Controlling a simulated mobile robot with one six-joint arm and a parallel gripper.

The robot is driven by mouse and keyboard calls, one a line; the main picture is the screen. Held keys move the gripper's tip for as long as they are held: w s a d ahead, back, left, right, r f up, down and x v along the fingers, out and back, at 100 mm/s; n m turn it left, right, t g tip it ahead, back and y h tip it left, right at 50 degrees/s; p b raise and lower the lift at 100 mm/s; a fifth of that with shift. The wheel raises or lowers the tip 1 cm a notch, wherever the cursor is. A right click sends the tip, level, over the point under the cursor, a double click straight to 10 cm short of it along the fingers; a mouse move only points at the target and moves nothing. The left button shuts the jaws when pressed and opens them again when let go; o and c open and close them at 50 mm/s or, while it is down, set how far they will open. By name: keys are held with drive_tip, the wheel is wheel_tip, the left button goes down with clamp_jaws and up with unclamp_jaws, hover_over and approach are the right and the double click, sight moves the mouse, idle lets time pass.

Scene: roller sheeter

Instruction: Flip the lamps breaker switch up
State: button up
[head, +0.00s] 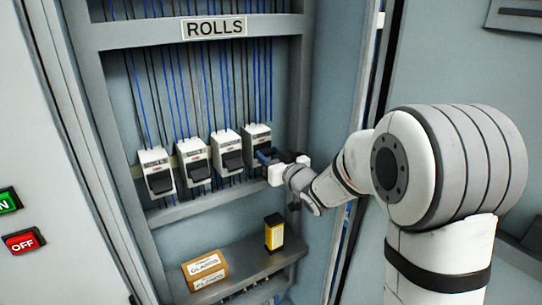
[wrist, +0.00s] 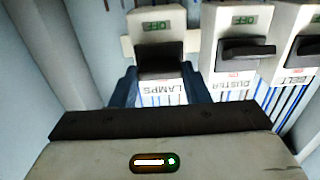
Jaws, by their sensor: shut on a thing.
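The lamps breaker (head: 257,133) is the rightmost of the row of white breakers under the ROLLS sign. In the wrist view its body (wrist: 160,20) and upside-down LAMPS label show, with a green OFF mark. Its black switch (wrist: 160,62) sits between the blue fingers of my gripper (wrist: 158,88). My gripper (head: 266,156) is shut on this switch in the head view, reaching in from the right. The fingers partly hide the switch, and I cannot tell its exact tilt.
The duster breaker (wrist: 238,22) stands close beside the lamps breaker, with the belt breaker (wrist: 306,48) beyond it. A cardboard box (head: 205,271) and a yellow-and-black box (head: 274,233) stand on the shelf below. The cabinet's side wall (head: 325,90) is close to my arm.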

drive_tip(key=c, duration=0.3)
drive_tip(key=shift+r+p, duration=0.15)
drive_tip(key=shift+p, duration=0.2)
drive_tip(key=shift+r+g+p, duration=0.35)
drive_tip(key=shift+g+p, duration=0.05)
drive_tip(key=shift+p, duration=0.5)
drive_tip(key=r+g+h+p, duration=0.1)
drive_tip(key=p, duration=0.3)
drive_tip(key=shift+w+g+h+p, duration=0.1)
drive_tip(key=shift+g+h+p, duration=0.2)
drive_tip(key=shift+p, duration=0.05)
drive_tip(key=g+p, duration=0.1)
drive_tip(key=p, duration=0.2)
drive_tip(key=shift+w+a+r+h, duration=0.1)
drive_tip(key=shift+h, duration=0.3)
drive_tip(key=shift+w+g+h+p, duration=0.1)
drive_tip(key=shift+g+h+p, duration=0.25)
drive_tip(key=shift+g, duration=0.25)
drive_tip(key=shift+a+r+g, duration=0.1)
drive_tip(key=shift+g, duration=0.2)
